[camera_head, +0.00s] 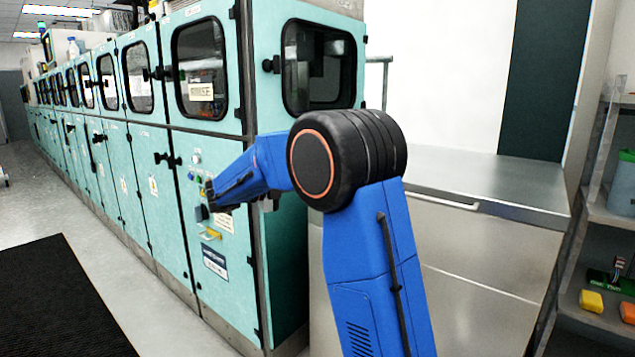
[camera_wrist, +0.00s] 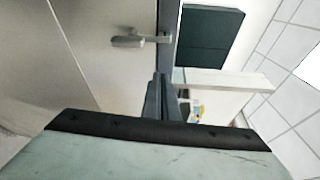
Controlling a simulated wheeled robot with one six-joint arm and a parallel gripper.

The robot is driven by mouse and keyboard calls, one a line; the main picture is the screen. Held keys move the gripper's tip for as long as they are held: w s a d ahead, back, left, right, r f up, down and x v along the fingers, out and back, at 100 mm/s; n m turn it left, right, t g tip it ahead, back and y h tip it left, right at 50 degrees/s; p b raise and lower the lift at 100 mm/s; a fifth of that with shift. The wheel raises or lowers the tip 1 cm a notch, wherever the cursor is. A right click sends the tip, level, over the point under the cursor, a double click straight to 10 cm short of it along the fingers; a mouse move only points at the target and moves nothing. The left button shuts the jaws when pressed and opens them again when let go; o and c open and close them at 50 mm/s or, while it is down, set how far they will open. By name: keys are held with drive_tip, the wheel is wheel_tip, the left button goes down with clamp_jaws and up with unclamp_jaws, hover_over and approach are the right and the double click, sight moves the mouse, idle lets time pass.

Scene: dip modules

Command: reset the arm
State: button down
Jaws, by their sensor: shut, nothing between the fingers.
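My arm is blue with a large black elbow joint. In the head view it rises from the bottom and bends left at the elbow, with the forearm in front of the teal cabinets (camera_head: 170,230). My gripper shows in the wrist view (camera_wrist: 161,85), its dark fingers together with nothing between them.
The teal cabinets with dark windows run back along the left. A steel counter (camera_head: 490,185) stands right of the arm. A shelf (camera_head: 600,320) at far right holds a yellow block (camera_head: 591,301) and an orange block (camera_head: 627,312). A dark mat (camera_head: 60,300) lies on open floor at left.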

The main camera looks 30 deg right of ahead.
drive_tip(key=s+a+f+m+y, duration=0.1)
drive_tip(key=s+f+m+y, duration=0.35)
drive_tip(key=s+m, duration=0.55)
drive_tip(key=s+a+f+m+y, duration=0.2)
drive_tip(key=s+f+m+y, duration=0.3)
drive_tip(key=s, duration=1)
drive_tip(key=s+a+f+m+t+y, duration=0.2)
drive_tip(key=s+a+f+m+y, duration=0.2)
drive_tip(key=s+a+m, duration=0.2)
drive_tip(key=s+a+f+m+t+y, duration=0.2)
drive_tip(key=s+a+f+m+y, duration=0.2)
drive_tip(key=s+a+m, duration=0.3)
drive_tip(key=s+f+m, duration=0.1)
drive_tip(key=s+m, duration=0.2)
drive_tip(key=m, duration=0.4)
drive_tip(key=shift+s+f, duration=0.2)
drive_tip(key=shift+s, duration=0.1)
